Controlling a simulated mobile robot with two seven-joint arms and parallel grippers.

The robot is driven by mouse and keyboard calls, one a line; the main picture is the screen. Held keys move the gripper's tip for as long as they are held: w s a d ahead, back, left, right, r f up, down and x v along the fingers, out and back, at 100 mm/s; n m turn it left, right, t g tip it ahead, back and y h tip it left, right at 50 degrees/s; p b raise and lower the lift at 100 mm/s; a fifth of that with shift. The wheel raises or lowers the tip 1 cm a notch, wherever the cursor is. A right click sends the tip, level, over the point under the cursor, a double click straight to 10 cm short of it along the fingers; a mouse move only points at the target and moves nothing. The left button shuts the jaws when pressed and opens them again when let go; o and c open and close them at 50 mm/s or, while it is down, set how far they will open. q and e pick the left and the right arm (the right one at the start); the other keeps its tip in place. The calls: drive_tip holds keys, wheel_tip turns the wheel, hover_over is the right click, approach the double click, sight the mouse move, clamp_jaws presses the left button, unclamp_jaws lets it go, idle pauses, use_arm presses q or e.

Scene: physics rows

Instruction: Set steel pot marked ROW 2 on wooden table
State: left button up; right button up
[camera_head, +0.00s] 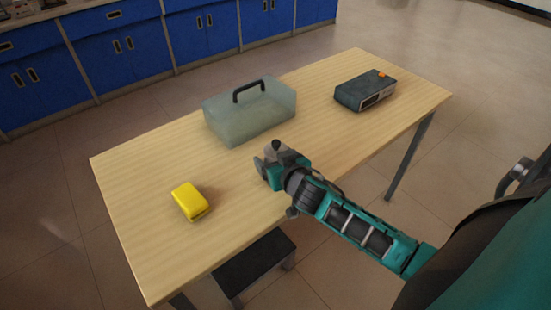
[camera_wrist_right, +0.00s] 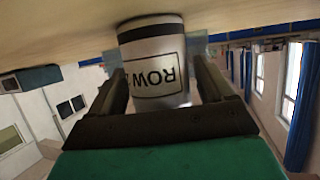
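The steel pot (camera_wrist_right: 156,62) shows in the right wrist view as a pale grey cylinder with a dark band and a boxed label reading ROW; the rest of the label is cut off by its curve. My right gripper (camera_wrist_right: 160,92) has a finger on each side of the pot and is shut on it. In the head view the right gripper (camera_head: 268,166) is over the front middle of the wooden table (camera_head: 140,235), with the small grey pot (camera_head: 275,148) at its tip. Whether the pot touches the tabletop cannot be told. My left gripper is out of view.
A translucent case (camera_head: 250,117) with a black handle stands behind the gripper. A dark radio-like box (camera_head: 362,92) is at the right end, and a yellow block (camera_head: 189,201) is at the left. A dark stool (camera_head: 253,262) stands by the front edge. Bare tabletop surrounds these.

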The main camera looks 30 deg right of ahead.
drive_tip(key=shift+o, duration=0.7)
drive_tip(key=shift+s+r, duration=0.1)
drive_tip(key=shift+r, duration=0.05)
drive_tip(key=p+v, duration=0.2)
drive_tip(key=v, duration=0.9)
drive_tip(key=s+a+f+n+g+y, duration=0.2)
drive_tip(key=s+a+f+n+y, duration=0.2)
drive_tip(key=s+a+f, duration=0.3)
drive_tip(key=a+f, duration=0.3)
drive_tip(key=shift+s+a+n+g+y, duration=0.3)
drive_tip(key=shift+a+n, duration=0.05)
drive_tip(key=shift+n, duration=0.05)
